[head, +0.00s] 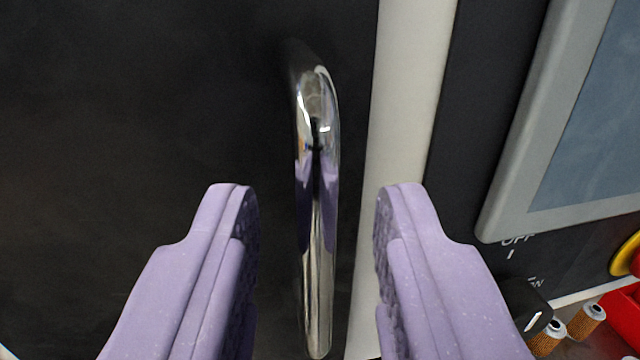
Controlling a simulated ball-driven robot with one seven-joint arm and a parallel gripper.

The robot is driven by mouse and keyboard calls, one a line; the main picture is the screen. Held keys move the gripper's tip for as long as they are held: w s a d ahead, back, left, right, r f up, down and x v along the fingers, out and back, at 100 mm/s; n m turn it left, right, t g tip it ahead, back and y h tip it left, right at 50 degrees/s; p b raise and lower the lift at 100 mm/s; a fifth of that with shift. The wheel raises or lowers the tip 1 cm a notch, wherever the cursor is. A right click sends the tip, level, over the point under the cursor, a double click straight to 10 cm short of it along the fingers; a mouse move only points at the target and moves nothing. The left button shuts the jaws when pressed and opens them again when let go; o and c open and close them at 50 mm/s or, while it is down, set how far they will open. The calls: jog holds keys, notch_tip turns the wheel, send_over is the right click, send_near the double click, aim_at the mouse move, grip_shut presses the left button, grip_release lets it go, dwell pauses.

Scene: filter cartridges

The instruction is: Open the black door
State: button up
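The black door (150,110) fills the left of the head view and looks flat against the pale frame. Its shiny metal handle (318,240) stands upright near the door's right edge. My gripper (312,195) is open, with one purple finger on each side of the handle in the picture. Gaps show between both fingers and the handle. I cannot tell how far the fingertips are from the door in depth.
A pale vertical post (405,90) runs right of the handle, behind the right finger. Further right are a grey-framed screen (600,120), a black switch panel, a yellow and red knob (628,255), a red container (625,308) and orange filter cartridges (585,321).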

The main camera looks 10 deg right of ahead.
grip_shut()
dwell(1.4)
